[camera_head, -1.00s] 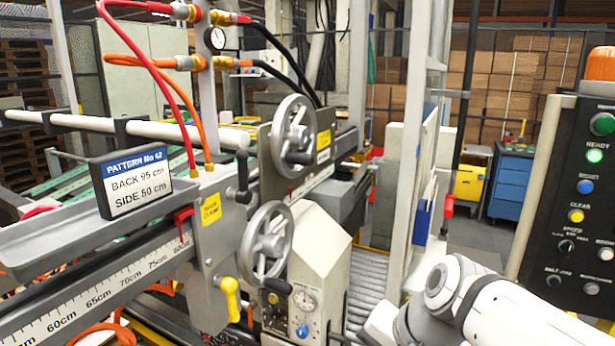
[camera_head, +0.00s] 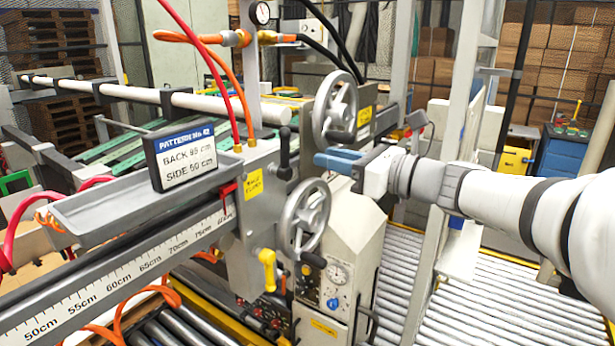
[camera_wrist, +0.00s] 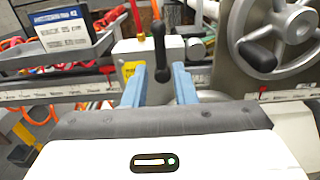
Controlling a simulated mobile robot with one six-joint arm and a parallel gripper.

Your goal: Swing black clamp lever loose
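The black clamp lever (camera_head: 285,152) stands upright on the grey clamp block (camera_head: 258,215) beside the ruler rail. In the wrist view the black clamp lever (camera_wrist: 160,45) stands in line with the gap between my blue fingers. My gripper (camera_head: 320,160) is to the right of the lever in the head view, its fingers pointing left toward it, with a small visible gap. In the wrist view my gripper (camera_wrist: 158,75) is open, with one finger on each side of the lever's lower end. I see no contact.
Two handwheels (camera_head: 335,108) (camera_head: 304,217) stand close beside my gripper. A yellow-handled lever (camera_head: 267,268) hangs below the block. A pattern sign (camera_head: 182,155) stands on the grey tray (camera_head: 110,205) at left.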

